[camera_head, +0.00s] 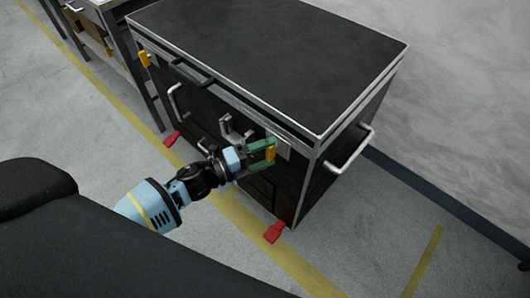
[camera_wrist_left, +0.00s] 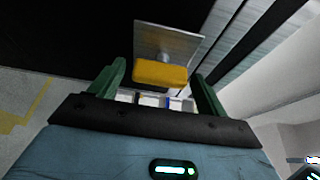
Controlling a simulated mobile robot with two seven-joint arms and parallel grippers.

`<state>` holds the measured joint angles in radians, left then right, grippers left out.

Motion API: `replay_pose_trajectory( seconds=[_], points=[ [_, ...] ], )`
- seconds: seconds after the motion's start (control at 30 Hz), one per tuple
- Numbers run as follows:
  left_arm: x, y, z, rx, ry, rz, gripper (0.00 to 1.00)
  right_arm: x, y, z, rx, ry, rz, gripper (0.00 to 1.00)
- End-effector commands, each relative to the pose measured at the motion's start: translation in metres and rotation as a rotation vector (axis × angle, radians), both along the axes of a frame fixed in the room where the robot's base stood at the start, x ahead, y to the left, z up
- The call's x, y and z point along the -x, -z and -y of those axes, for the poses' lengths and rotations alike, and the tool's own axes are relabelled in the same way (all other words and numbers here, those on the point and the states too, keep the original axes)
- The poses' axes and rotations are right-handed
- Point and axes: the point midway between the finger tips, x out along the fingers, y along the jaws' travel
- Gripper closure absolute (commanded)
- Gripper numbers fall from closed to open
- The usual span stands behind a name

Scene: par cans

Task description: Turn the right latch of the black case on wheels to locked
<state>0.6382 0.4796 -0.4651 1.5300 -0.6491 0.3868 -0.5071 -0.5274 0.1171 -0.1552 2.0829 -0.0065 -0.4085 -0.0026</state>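The black case on wheels (camera_head: 270,45) stands in the middle of the head view, with its dark lid shut. Its right latch (camera_head: 271,152) is a yellow handle on a metal plate on the front, near the right corner. In the left wrist view the yellow handle (camera_wrist_left: 160,74) lies between my green fingers, in front of the plate (camera_wrist_left: 168,42). My left gripper (camera_head: 261,157) is open around the handle, with gaps visible on both sides. A second yellow latch (camera_head: 145,59) is at the case's left end. My right gripper is not in view.
A bar handle (camera_head: 350,150) sticks out on the case's right side, and handles (camera_head: 176,102) stand out on its front. Red wheel pedals (camera_head: 274,231) show at floor level. A metal-framed table (camera_head: 100,10) stands behind left. The floor in front is clear, with yellow lines.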

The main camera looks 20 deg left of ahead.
Motion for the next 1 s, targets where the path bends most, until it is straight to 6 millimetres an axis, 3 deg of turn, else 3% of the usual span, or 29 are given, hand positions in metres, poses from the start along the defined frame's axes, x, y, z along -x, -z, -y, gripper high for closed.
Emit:
replay_pose_trajectory(
  seconds=[0.37,0.8,1.0],
  points=[
    [0.003,0.000,-0.003,0.002,0.000,-0.002,0.20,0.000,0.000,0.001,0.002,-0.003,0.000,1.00],
    [0.049,0.001,-0.045,0.001,-0.001,-0.003,0.20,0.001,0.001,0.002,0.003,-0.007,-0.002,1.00],
    [0.058,0.000,-0.052,0.001,0.000,-0.001,0.20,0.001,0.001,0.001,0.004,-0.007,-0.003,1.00]
  ],
)
